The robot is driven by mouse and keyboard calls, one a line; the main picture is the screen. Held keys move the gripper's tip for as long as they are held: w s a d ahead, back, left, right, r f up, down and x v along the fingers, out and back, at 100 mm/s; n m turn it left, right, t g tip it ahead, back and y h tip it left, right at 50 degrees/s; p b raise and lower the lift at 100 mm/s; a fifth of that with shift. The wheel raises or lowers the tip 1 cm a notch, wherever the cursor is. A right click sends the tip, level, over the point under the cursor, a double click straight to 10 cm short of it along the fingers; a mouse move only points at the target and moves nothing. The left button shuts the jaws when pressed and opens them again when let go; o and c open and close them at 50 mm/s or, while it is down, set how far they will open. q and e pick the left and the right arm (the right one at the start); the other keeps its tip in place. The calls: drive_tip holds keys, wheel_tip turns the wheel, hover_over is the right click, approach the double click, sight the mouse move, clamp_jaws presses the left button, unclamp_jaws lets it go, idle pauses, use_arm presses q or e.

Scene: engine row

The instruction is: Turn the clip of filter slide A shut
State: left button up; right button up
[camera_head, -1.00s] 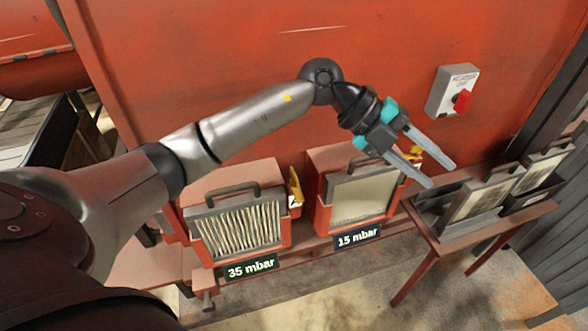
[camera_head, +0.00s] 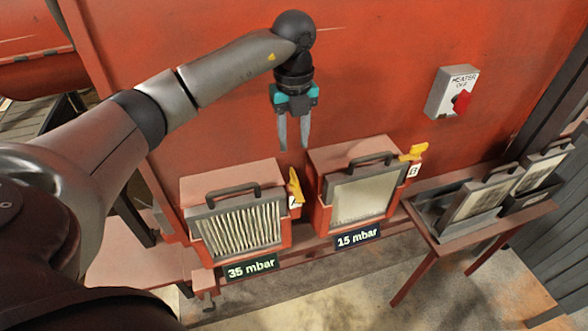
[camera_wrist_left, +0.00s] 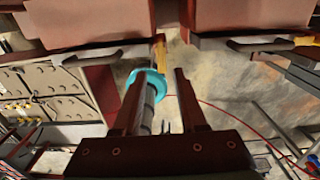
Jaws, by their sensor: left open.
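Filter slide A (camera_head: 240,228) is the left housing, with pleated filter, dark handle and a 35 mbar plate below. Its yellow clip (camera_head: 296,184) stands nearly upright at the housing's right edge, above a tag marked A. In the left wrist view, a yellow piece that looks like this clip (camera_wrist_left: 161,54) shows beyond the fingertips, near the gap between the housings. My left gripper (camera_head: 294,146) is open and empty, fingers pointing down, above the clip in the head view and apart from it. My right gripper is not in view.
Filter slide B (camera_head: 358,200) stands to the right over a 15 mbar plate; its yellow clip (camera_head: 413,153) lies closer to level. A heater switch box (camera_head: 451,92) is on the red wall. A side table (camera_head: 440,245) at the right holds framed panels.

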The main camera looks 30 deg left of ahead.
sight(294, 174)
use_arm(q)
wheel_tip(294, 174, down, 10)
idle(0.3)
clamp_jaws()
idle(0.6)
